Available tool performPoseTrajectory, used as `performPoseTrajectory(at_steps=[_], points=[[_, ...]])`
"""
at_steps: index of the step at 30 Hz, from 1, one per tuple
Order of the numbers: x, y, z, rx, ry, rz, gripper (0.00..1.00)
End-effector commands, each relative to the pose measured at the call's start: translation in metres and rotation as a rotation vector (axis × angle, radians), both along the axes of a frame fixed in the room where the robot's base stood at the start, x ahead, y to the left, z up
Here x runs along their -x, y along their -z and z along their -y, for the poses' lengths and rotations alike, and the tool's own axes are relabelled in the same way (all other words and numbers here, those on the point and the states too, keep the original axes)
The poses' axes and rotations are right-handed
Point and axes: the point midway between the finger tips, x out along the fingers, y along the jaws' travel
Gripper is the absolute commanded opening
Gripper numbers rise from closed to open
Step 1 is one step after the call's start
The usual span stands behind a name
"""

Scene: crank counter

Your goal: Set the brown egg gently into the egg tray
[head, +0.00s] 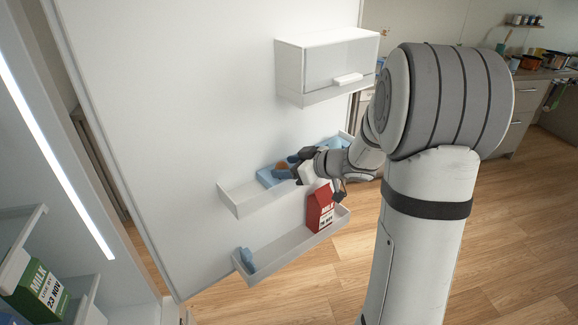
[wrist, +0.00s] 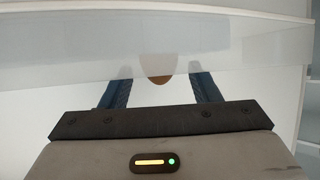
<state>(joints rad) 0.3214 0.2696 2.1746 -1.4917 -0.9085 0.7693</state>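The blue egg tray (head: 266,179) lies in the middle door shelf in the head view. The brown egg (head: 282,165) is at the tray's right part, beside my gripper (head: 292,164). In the wrist view the egg (wrist: 160,80) shows between the two blue fingers of my gripper (wrist: 162,82), with a visible gap on each side. My gripper is open around it. The shelf's pale front wall hides the egg's upper part and the fingertips there. I cannot tell whether the egg sits fully in a tray cup.
The middle door shelf (head: 238,200) has a low white rim. A red milk carton (head: 320,208) and a small blue item (head: 246,257) stand in the lower shelf (head: 285,252). A lidded white compartment (head: 325,65) is above. A green milk carton (head: 38,290) stands inside the fridge at left.

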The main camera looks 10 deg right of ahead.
Motion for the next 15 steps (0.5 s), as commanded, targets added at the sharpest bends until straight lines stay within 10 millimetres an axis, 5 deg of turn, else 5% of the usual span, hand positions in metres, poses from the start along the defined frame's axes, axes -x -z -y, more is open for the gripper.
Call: performPoseTrajectory(at_steps=[9,15], points=[[0.0,-0.005,0.0,0.001,-0.001,0.002,0.57],[0.021,-0.018,0.02,0.001,0.003,0.003,0.57]])
